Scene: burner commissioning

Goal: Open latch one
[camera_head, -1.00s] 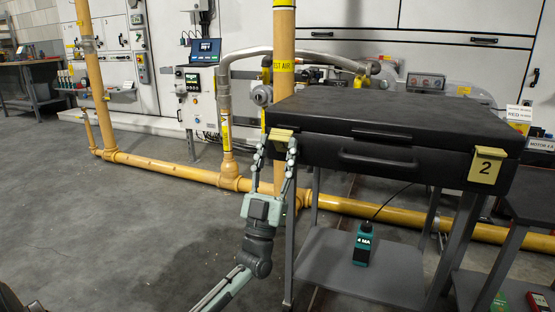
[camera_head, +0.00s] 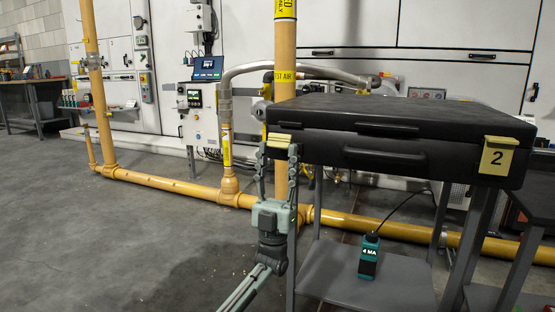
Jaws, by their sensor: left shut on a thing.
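A black case (camera_head: 400,115) with its lid shut rests on a grey stand. A yellow latch (camera_head: 279,138) is at the left end of its front; I take it as latch one, though no number shows on it. It looks short and foreshortened beside the other latch. My left gripper (camera_head: 279,149) reaches up from below, with its two fingers at the left and right sides of this latch, shut on it. The yellow latch marked 2 (camera_head: 497,157) hangs flat at the right end of the front. My right gripper is not in view.
A teal device reading 4 MA (camera_head: 369,257) stands on the lower shelf (camera_head: 330,270), with a cable rising from it. A yellow upright pipe (camera_head: 285,60) stands close behind the case's left end. Open floor (camera_head: 120,240) lies to the left.

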